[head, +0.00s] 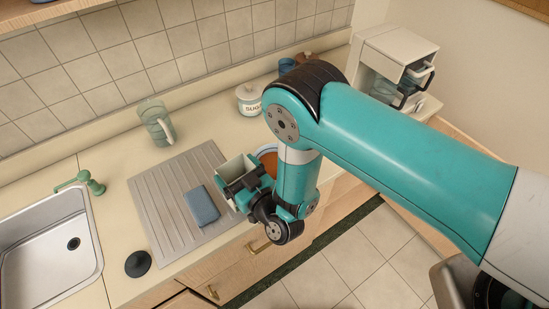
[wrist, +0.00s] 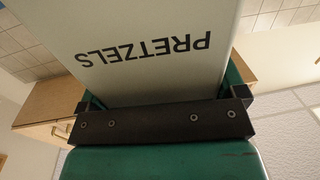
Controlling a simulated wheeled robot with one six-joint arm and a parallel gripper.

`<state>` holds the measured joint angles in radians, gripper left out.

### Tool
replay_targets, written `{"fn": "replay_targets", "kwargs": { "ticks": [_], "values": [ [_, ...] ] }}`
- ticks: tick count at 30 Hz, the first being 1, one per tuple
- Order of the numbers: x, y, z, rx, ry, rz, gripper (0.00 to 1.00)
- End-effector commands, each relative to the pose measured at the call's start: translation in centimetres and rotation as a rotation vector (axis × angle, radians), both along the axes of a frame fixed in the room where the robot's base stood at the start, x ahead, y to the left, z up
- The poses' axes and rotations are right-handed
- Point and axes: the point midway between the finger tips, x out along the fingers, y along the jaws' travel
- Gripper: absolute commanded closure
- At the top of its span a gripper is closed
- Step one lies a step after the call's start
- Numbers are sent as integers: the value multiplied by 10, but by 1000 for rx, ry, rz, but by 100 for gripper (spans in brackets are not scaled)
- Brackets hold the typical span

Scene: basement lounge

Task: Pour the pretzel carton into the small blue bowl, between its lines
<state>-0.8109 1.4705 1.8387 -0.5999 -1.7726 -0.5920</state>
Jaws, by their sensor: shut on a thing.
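My gripper (head: 242,188) is shut on the pale pretzel carton (head: 234,167), above the counter's front edge. In the wrist view the carton (wrist: 140,40) fills the upper middle, its PRETZELS lettering upside down, with the gripper (wrist: 165,108) across its lower part.
A grey ribbed drainboard (head: 150,195) with a blue cloth or sponge (head: 202,206) lies left of the gripper. A greenish jug (head: 157,122), sugar jar (head: 249,98) and blue mug (head: 287,65) stand behind. A sink (head: 50,255) and black disc (head: 138,263) are at left.

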Motion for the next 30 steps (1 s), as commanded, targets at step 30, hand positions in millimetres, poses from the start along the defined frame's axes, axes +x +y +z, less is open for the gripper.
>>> {"fn": "replay_targets", "kwargs": {
  "ticks": [30],
  "values": [
    [1, 0, 50, 1, 0, -1, 70]
  ]
}}
